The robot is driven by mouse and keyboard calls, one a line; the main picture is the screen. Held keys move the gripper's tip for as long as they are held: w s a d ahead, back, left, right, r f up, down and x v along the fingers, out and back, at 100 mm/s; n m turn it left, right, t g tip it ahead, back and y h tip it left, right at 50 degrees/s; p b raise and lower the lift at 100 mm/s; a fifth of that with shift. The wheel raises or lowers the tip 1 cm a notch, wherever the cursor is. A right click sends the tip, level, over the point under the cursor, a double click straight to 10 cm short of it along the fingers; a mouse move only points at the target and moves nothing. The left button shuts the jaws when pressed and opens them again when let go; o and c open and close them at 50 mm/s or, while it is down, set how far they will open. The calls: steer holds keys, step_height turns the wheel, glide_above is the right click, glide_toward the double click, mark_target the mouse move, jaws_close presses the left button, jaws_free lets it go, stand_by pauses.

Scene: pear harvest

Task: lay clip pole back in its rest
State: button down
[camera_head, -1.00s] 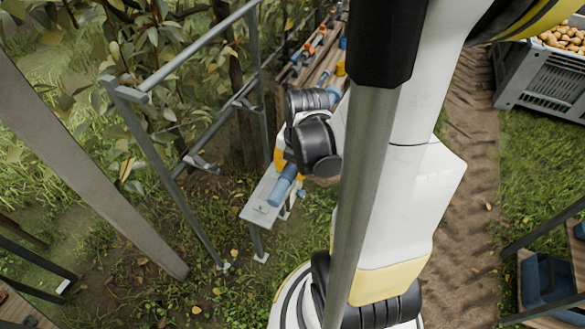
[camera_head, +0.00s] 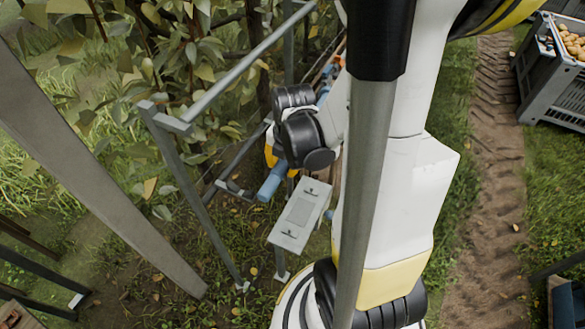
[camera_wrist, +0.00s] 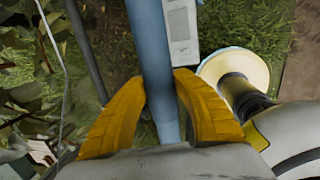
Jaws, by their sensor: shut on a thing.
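The clip pole shows as a blue rod. In the wrist view the pole (camera_wrist: 150,45) runs between the two yellow fingers of my gripper (camera_wrist: 160,95), which is shut on it. In the head view a blue end of the pole (camera_head: 271,182) sticks out below my dark wrist, beside the metal frame. My gripper shows there only as a bit of yellow (camera_head: 271,157), mostly hidden by the wrist. A small bracket (camera_head: 235,188) sits on the frame's lower rail, left of the pole end; I cannot tell whether it is the rest.
A grey metal frame (camera_head: 190,170) stands to the left, with leafy branches (camera_head: 150,80) behind it. A pale grey panel (camera_head: 290,237) lies just below and right of the pole end. A grey crate of fruit (camera_head: 550,85) stands at the far right beside a dirt track (camera_head: 490,190).

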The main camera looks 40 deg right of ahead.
steer(key=w+a, duration=0.3)
steer(key=w, duration=0.6)
steer(key=s+b+x, duration=0.1)
steer(key=b+x, duration=0.4)
steer(key=x, duration=0.1)
steer(key=shift+a+f, duration=0.15)
steer(key=shift+a, duration=0.15)
steer(key=shift+s, duration=0.1)
steer(key=c, duration=1)
jaws_free()
steer(key=shift+o, duration=0.2)
